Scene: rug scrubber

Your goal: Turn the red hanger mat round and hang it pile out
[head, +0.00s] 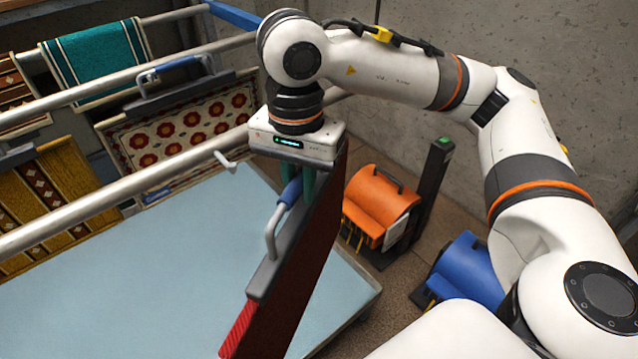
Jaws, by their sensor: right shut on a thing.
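The red hanger mat (306,285) hangs from a dark grey hanger bar (268,277) with a hooked handle (273,232) that has a blue grip. I see it nearly edge-on, with a dark red face to the right and a brighter red ribbed strip at the lower left. I cannot tell which face is the pile. My right gripper (297,186) points down and is shut on the hanger handle. It holds the mat clear of the rails, over the right part of the light blue platform. The mat's bottom is cut off by the frame. My left gripper is not in view.
Metal rails (120,187) cross the left side. A floral mat (180,138), a teal mat (95,58) and a yellow-brown mat (45,200) hang there. The light blue platform (150,270) is bare. An orange unit (375,205) and a blue unit (468,270) stand on the floor.

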